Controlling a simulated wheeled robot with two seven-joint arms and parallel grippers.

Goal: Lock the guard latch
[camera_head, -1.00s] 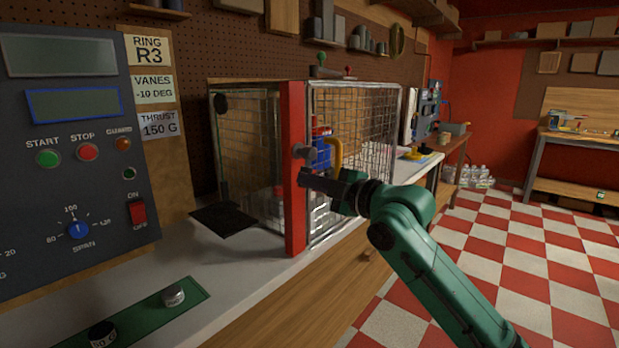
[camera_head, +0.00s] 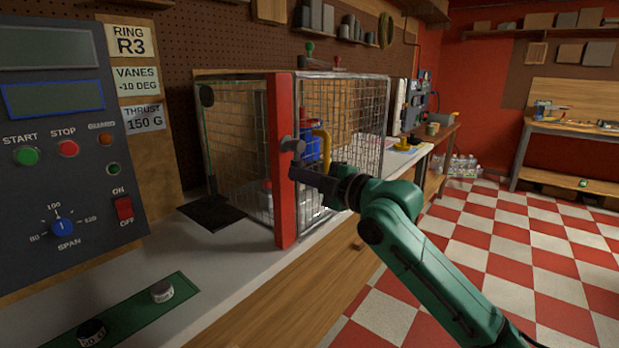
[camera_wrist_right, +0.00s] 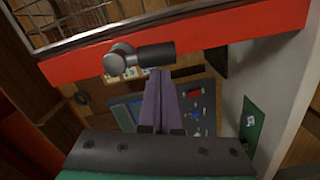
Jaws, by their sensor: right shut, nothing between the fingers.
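The guard is a wire mesh cage (camera_head: 340,110) on the bench with a red front post (camera_head: 284,205). The guard latch (camera_head: 292,146) is a grey round knob with a dark grip on the red post. In the right wrist view the latch (camera_wrist_right: 122,60) lies sideways along the red bar, its dark grip pointing right. My right gripper (camera_head: 296,171) is shut and empty, just below the latch in the head view. In the right wrist view its fingertips (camera_wrist_right: 160,74) are close to the dark grip; I cannot tell whether they touch. My left gripper is not in view.
A control panel (camera_head: 60,180) with buttons and a dial stands at the left. A green strip (camera_head: 130,318) with two small weights lies on the bench front. A yellow handle (camera_head: 322,142) is beside the red post. Checkered floor is open at right.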

